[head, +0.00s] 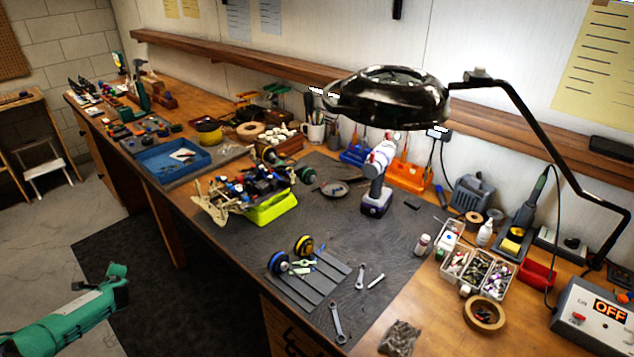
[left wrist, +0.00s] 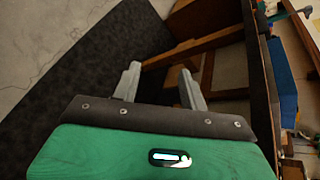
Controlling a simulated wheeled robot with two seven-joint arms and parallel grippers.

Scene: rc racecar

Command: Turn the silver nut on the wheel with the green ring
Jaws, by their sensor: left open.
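The RC car (head: 252,186) sits on a bright green stand (head: 272,207) on the dark mat. A wheel with a green ring (head: 305,173) shows at its right side; its silver nut is too small to make out. Two loose wheels, one with a yellow ring (head: 304,246) and one with a blue ring (head: 278,262), stand on a slatted grey tray (head: 318,284). My left gripper (head: 122,284) is at the lower left over the floor, well away from the car. In the left wrist view (left wrist: 160,82) its fingers are apart with nothing between them. My right gripper is out of view.
A black lamp (head: 390,95) hangs over the bench. Wrenches (head: 338,322) lie at the front. A blue tray (head: 165,160) is left of the car. Parts bins (head: 478,272) stand right. The mat's centre is clear.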

